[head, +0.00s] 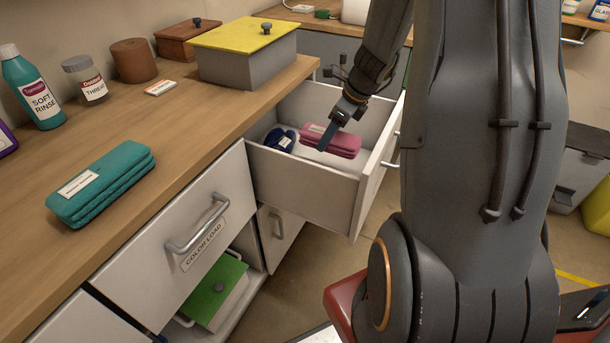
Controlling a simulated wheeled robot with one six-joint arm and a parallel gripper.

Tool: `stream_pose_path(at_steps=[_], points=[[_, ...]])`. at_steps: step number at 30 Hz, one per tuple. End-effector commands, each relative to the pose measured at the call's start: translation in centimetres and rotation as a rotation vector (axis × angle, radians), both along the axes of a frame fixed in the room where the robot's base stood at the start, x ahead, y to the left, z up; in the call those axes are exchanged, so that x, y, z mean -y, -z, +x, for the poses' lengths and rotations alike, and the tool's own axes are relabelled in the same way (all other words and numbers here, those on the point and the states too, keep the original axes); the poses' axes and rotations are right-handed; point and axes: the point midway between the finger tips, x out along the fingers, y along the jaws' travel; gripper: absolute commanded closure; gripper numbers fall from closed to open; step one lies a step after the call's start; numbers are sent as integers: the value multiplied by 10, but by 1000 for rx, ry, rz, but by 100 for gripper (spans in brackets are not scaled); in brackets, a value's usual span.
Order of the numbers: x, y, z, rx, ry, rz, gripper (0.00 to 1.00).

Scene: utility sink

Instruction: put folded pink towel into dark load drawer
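The folded pink towel (345,146), with a pale label, lies in the open white drawer (318,178). My gripper (326,140) reaches down into this drawer, over or beside the left part of the towel. Its fingers overlap in this view, so I cannot tell whether they are apart or whether they touch the towel. The front of the open drawer is turned away, so any label on it is hidden. A dark blue bundle (281,140) with a white label lies left of the towel in the same drawer.
A closed drawer labelled COLOR LOAD (180,251) is nearer. A teal folded towel (103,183) lies on the wooden counter (150,110). A grey box with a yellow lid (246,54) stands by the open drawer. A green-lidded box (214,292) sits low in an open compartment.

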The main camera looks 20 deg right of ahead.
Motion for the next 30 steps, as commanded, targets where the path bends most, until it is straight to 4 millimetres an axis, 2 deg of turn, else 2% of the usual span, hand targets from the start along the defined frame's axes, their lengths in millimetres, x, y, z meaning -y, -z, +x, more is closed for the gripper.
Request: stream_pose_path(at_steps=[5, 12, 19, 24, 30], points=[[0, 16, 3, -1, 1, 1, 72], [0, 57, 2, -3, 1, 2, 72], [0, 78, 2, -1, 1, 1, 72], [0, 102, 2, -2, 1, 2, 72], [0, 109, 3, 1, 0, -1, 72]])
